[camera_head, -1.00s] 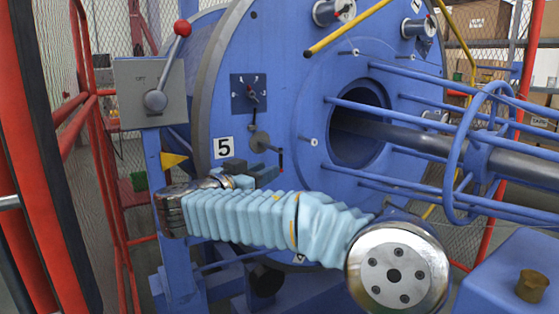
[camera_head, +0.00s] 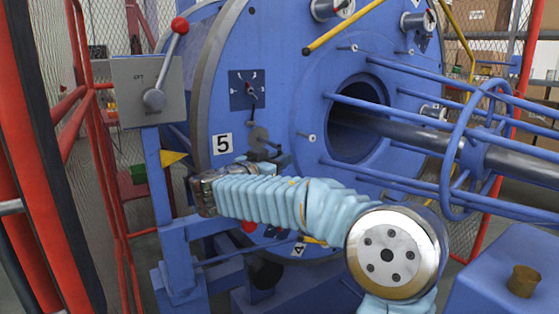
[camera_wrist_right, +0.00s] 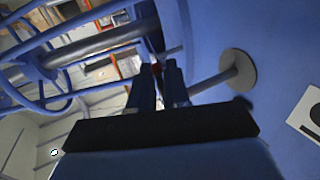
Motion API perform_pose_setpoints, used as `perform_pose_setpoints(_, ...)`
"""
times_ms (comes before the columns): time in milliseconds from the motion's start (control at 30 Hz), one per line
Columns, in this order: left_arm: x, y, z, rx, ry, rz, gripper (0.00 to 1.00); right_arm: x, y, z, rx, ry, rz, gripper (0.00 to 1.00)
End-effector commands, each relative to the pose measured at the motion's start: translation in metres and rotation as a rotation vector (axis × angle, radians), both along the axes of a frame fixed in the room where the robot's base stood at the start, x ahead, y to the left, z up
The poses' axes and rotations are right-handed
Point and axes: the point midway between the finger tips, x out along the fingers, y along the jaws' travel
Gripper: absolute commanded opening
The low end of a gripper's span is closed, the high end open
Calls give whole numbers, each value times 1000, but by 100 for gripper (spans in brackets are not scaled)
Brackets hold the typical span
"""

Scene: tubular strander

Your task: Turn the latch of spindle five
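The latch of spindle five is a grey round boss (camera_head: 257,135) with a short arm and a thin handle, just right of the "5" label (camera_head: 222,144) on the blue disc. My right gripper (camera_head: 262,166) is at the latch, and the handle is mostly hidden behind it in the head view. In the right wrist view the two dark fingers (camera_wrist_right: 160,82) stand close together, with the red handle tip (camera_wrist_right: 156,68) between them. The grey boss (camera_wrist_right: 240,68) and its rod show to the right of the fingers. My left gripper is not in view.
A grey switch box (camera_head: 148,92) with a red-knobbed lever stands left of the disc. Blue bars (camera_head: 430,100) and a ring (camera_head: 462,150) run out on the right. A yellow bar (camera_head: 345,25) crosses above. Red cage posts stand at the left.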

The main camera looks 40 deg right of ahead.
Motion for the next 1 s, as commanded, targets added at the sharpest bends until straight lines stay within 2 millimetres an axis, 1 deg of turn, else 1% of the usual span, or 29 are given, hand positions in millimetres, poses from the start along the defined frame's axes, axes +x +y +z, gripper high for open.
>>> perform_pose_setpoints(267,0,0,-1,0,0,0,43,-1,0,0,3,19,0,0)
perform_pose_setpoints(467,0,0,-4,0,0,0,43,-3,1,-1,13,98,0,0)
perform_pose_setpoints(733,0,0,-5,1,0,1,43,-9,1,2,38,312,0,0)
perform_pose_setpoints(1000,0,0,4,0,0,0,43,-15,3,6,66,569,1,0)
